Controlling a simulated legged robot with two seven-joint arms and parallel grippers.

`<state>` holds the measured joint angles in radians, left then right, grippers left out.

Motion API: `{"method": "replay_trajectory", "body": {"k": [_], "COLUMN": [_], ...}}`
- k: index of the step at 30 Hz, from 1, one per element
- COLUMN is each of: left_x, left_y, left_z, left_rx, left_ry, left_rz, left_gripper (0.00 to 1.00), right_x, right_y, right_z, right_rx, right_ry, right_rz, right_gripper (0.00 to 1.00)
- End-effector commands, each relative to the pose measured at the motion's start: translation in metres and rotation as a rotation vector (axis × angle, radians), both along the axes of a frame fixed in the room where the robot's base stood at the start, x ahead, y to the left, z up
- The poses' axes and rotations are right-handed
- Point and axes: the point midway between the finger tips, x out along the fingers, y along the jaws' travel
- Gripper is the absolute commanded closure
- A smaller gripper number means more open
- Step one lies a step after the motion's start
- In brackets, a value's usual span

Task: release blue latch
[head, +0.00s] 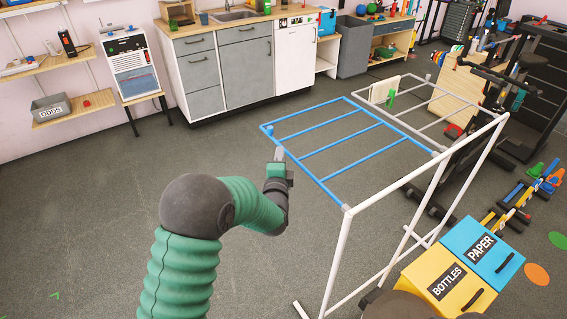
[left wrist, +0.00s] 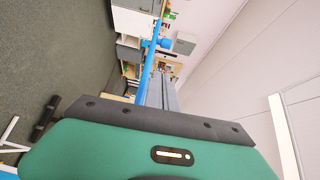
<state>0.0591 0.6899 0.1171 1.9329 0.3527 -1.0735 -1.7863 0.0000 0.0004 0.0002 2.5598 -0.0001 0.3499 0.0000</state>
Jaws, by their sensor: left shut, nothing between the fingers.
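The blue latch (head: 268,129) is a small blue block at the far left corner of a flat blue rack (head: 338,149). It also shows in the left wrist view (left wrist: 164,43) on a blue bar beyond my fingers. My left gripper (head: 279,153) is shut and empty, beside the rack's left bar and a little nearer than the latch. A gap shows between the fingertips and the latch. In the left wrist view the grey fingers (left wrist: 161,90) lie together and point toward the bar. My right gripper is not in view.
A white tubular stand (head: 345,245) carries the blue rack and a grey rack (head: 437,95) with a green piece (head: 390,100). Yellow (head: 440,278) and blue (head: 482,247) bins stand at lower right. Counters line the back. The floor left of the rack is clear.

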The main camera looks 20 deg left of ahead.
Motion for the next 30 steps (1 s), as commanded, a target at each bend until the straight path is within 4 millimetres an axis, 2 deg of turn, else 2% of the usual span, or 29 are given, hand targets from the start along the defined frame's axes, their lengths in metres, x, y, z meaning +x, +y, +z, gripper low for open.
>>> {"method": "replay_trajectory", "body": {"k": [3,6,10,23,26,29,30], "left_x": [-0.020,-0.029,-0.032,-0.033,-0.043,-0.078,-0.102], "left_y": [-0.012,-0.019,-0.023,-0.016,-0.028,-0.046,-0.054], "left_z": [0.003,0.004,0.004,0.004,0.005,-0.002,-0.008], "left_rx": [0.005,0.009,0.012,-0.018,-0.173,-0.492,-0.643], "left_ry": [0.000,0.000,0.000,0.008,0.078,0.252,0.344], "left_rz": [-0.003,-0.002,-0.003,-0.009,-0.048,-0.061,-0.032], "left_gripper": [1.00,1.00,1.00,1.00,1.00,1.00,1.00], "right_x": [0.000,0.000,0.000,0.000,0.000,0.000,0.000], "right_y": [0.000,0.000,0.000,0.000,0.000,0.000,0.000], "right_z": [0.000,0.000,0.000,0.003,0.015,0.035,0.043], "right_rx": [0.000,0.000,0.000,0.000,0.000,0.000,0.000], "right_ry": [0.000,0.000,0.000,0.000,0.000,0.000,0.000], "right_rz": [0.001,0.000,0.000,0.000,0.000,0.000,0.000], "right_gripper": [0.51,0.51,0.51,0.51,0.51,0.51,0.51]}}
